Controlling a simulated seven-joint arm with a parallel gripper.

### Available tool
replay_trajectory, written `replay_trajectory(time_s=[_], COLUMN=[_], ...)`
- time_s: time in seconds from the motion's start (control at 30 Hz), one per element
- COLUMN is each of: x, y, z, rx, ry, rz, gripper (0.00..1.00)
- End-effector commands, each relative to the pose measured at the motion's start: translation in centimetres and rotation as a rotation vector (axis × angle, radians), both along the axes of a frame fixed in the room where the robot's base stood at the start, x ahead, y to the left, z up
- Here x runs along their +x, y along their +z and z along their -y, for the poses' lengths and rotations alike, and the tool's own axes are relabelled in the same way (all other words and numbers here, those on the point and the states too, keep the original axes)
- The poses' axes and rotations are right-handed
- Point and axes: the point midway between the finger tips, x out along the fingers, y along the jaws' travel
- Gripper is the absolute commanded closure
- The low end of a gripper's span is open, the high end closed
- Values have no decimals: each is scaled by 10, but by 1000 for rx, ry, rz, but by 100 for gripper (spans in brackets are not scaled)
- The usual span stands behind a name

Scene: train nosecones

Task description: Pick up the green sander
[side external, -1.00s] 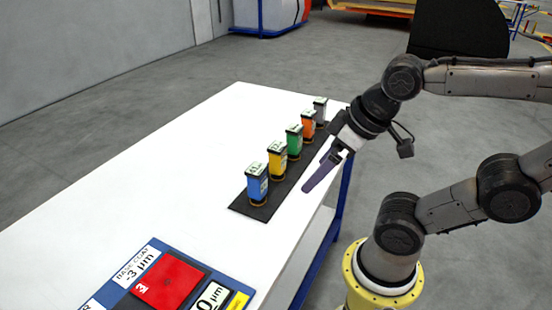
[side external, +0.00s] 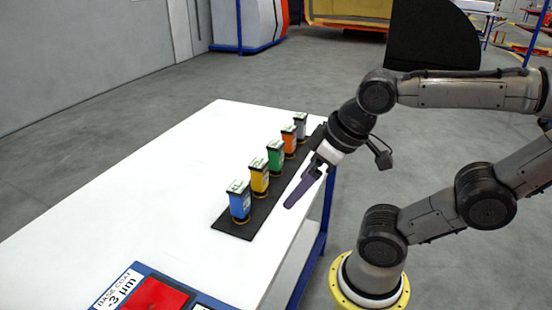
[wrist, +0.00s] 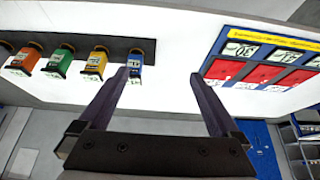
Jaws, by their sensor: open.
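The green sander (side external: 275,158) stands upright on a black strip (side external: 234,232) on the white table, in the middle of a row. The yellow sander (side external: 259,178) and blue sander (side external: 240,203) stand on its near side. The orange sander (side external: 289,140) and grey sander (side external: 300,124) stand on its far side. In the wrist view the green sander (wrist: 60,62) is left of my fingers. My gripper (wrist: 160,75) is open and empty, with its left fingertip near the blue sander (wrist: 134,63). In the side view my gripper (side external: 288,205) is right of the row, apart from the sanders.
A blue board with red panels (side external: 155,297) lies at the table's near end, right of my fingers in the wrist view (wrist: 240,73). The white table (side external: 130,200) is bare left of the row. The sanders stand close together.

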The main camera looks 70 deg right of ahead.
Motion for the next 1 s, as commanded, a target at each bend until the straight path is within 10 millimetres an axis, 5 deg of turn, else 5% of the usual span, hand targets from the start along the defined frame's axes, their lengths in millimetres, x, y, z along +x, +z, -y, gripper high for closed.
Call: replay_trajectory(time_s=[0.3, 0.47, 0.77, 1.0], x=[1, 26, 79, 124], y=[51, 50, 59, 69], z=[0, 25, 91, 177], rx=[0, -43, -157, -289], ry=[0, -99, -289, -429], rz=[5, 65, 231, 437], gripper=[1, 1, 1, 1])
